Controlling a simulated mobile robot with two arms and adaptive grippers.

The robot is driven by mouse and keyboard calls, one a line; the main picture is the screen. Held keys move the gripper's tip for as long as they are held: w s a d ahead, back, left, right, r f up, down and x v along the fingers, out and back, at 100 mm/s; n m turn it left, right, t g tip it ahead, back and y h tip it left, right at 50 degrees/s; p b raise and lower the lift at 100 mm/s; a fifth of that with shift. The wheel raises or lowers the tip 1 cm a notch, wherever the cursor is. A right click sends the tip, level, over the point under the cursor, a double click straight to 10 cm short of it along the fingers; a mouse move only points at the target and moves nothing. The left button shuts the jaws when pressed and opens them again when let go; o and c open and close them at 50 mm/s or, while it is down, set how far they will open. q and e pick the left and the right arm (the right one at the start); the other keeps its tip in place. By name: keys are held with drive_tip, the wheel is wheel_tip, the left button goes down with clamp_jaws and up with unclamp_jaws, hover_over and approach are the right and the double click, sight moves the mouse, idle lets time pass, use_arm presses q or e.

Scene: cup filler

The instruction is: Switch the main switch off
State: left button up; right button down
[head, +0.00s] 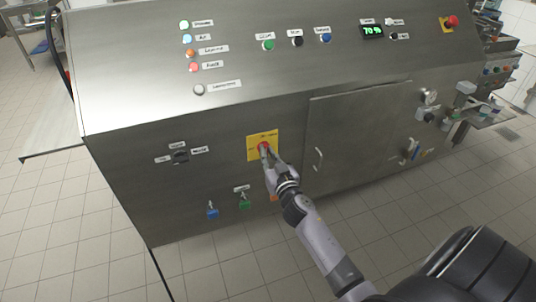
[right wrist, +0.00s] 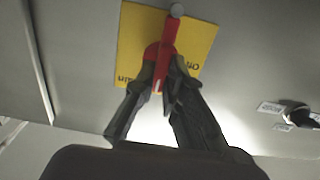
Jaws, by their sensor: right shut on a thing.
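The main switch has a yellow plate (head: 254,139) on the front of the steel machine. Its red handle (head: 264,147) sits at the plate's middle, partly hidden by my right gripper (head: 267,156). My right gripper (right wrist: 163,72) is shut on the handle, one finger on each side. My left gripper is not in view.
A rotary selector (head: 180,157) is left of the switch, and a cabinet door (head: 365,140) with a handle is to the right. Blue (head: 212,212) and green (head: 245,203) valves are below. A red emergency button (head: 452,21) is at the top right.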

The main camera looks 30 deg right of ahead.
drive_tip(key=shift+n, duration=0.4)
drive_tip(key=shift+a+f+n+b, duration=0.1)
drive_tip(key=shift+n+b, duration=0.15)
drive_tip(key=shift+n, duration=2.6)
drive_tip(key=shift+a+f+n+b, duration=0.1)
drive_tip(key=shift+n+b, duration=0.1)
drive_tip(key=shift+n, duration=2.7)
drive_tip(key=shift+a+f+n+b, duration=0.1)
drive_tip(key=shift+n+b, duration=0.15)
drive_tip(key=shift+n, duration=2.6)
drive_tip(key=c, duration=1.7)
unclamp_jaws()
drive_tip(key=shift+o, duration=0.2)
